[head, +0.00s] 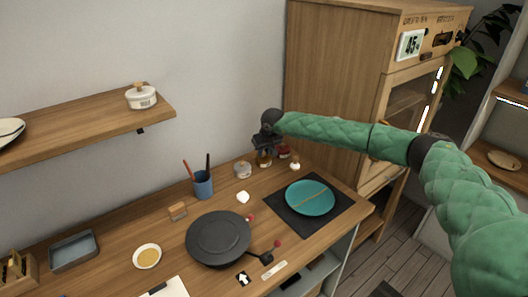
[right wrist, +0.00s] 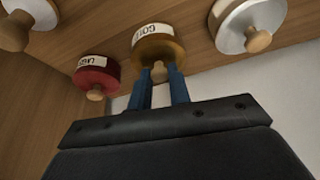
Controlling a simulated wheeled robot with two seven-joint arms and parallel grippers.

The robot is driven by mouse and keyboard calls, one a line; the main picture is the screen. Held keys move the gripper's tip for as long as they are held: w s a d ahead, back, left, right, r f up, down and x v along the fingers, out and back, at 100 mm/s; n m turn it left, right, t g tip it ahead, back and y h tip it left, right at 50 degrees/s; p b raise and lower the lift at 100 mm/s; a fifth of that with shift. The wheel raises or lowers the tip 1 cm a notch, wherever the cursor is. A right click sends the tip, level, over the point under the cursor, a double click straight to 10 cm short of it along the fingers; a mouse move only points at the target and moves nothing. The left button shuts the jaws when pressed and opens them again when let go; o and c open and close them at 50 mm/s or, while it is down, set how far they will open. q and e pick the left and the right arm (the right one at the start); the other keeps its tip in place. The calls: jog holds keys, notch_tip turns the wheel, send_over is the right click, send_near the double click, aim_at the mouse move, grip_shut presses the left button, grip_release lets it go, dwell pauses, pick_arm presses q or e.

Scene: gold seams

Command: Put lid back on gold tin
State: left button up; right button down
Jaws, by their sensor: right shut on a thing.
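The gold tin (head: 264,161) stands at the back of the worktop in the head view, partly hidden under my right gripper (head: 265,150). In the right wrist view a gold-brown round top with a GOLD label (right wrist: 158,46) shows beyond the fingers. My right gripper (right wrist: 160,76) is shut on the pale wooden knob (right wrist: 160,71) of the gold lid, one blue finger on each side. The lid is at the tin; I cannot tell whether it is fully seated. My left gripper is not in view.
A red tin (right wrist: 97,77) stands close beside the gold one, with white-topped tins (right wrist: 250,22) around. A wooden cabinet (head: 335,90) rises behind.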

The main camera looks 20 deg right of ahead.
jog(key=shift+b, duration=0.45)
dwell(0.6)
jog(key=c, duration=0.7)
grip_release()
jog(key=shift+c, duration=0.2)
jog(key=shift+r, duration=0.15)
jog(key=shift+r+p, duration=0.35)
jog(key=shift+r, duration=3)
jog(key=shift+c, duration=0.5)
grip_shut()
